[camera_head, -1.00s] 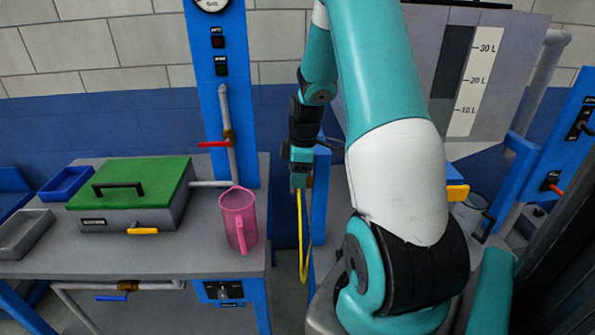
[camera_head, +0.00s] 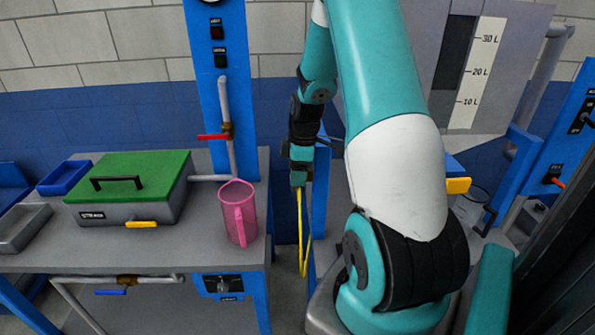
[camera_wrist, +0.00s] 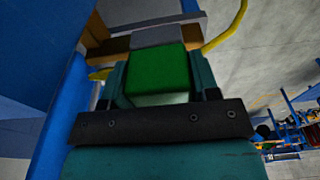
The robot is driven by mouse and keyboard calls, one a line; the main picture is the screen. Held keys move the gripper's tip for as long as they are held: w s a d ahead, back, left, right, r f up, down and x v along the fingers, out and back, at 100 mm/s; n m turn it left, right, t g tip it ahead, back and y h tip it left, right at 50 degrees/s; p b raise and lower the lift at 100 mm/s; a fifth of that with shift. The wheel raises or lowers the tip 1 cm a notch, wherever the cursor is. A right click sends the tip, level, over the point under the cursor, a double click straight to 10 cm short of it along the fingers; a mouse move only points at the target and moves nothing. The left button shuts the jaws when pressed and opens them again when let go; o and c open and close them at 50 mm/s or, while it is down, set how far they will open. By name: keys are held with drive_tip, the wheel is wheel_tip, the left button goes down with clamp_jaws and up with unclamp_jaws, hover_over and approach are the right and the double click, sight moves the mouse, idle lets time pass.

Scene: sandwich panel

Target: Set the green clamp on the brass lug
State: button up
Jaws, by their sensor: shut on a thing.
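My gripper (camera_wrist: 160,85) is shut on the green clamp (camera_wrist: 158,72), which sits between the two teal fingers in the wrist view. A grey part of the clamp shows just beyond the green block. A brown, brass-coloured piece (camera_wrist: 113,46) shows right behind the clamp, probably the brass lug; I cannot tell whether they touch. In the head view my gripper (camera_head: 299,178) points down beside a blue post, and the clamp is too small or hidden to make out there. A yellow cable (camera_head: 301,235) hangs in a loop below my gripper.
A grey bench (camera_head: 130,262) on the left carries a green-lidded box (camera_head: 135,178), a pink jug (camera_head: 239,212) and trays. A blue post (camera_head: 320,200) stands close to my gripper. A grey tank with a litre scale (camera_head: 475,75) stands at the right.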

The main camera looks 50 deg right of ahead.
drive_tip(key=shift+f, duration=0.45)
drive_tip(key=o, duration=1.1)
drive_tip(key=r, duration=0.5)
drive_tip(key=s+d+r+b, duration=0.1)
drive_tip(key=r, duration=0.5)
drive_tip(key=r+b, duration=0.1)
drive_tip(key=r, duration=0.5)
drive_tip(key=shift+s+d+r, duration=0.2)
drive_tip(key=shift+s, duration=0.1)
drive_tip(key=a+y, duration=0.1)
drive_tip(key=a, duration=2.1)
drive_tip(key=s+a, duration=0.4)
drive_tip(key=a, duration=0.2)
drive_tip(key=s+a+f+y, duration=0.1)
drive_tip(key=s+a, duration=0.4)
drive_tip(key=s+a+m+g+y, duration=0.1)
drive_tip(key=s+a, duration=0.3)
drive_tip(key=a, duration=0.2)
drive_tip(key=shift+s+a+f, duration=0.2)
drive_tip(key=shift+s+a, duration=0.15)
drive_tip(key=shift+s, duration=0.05)
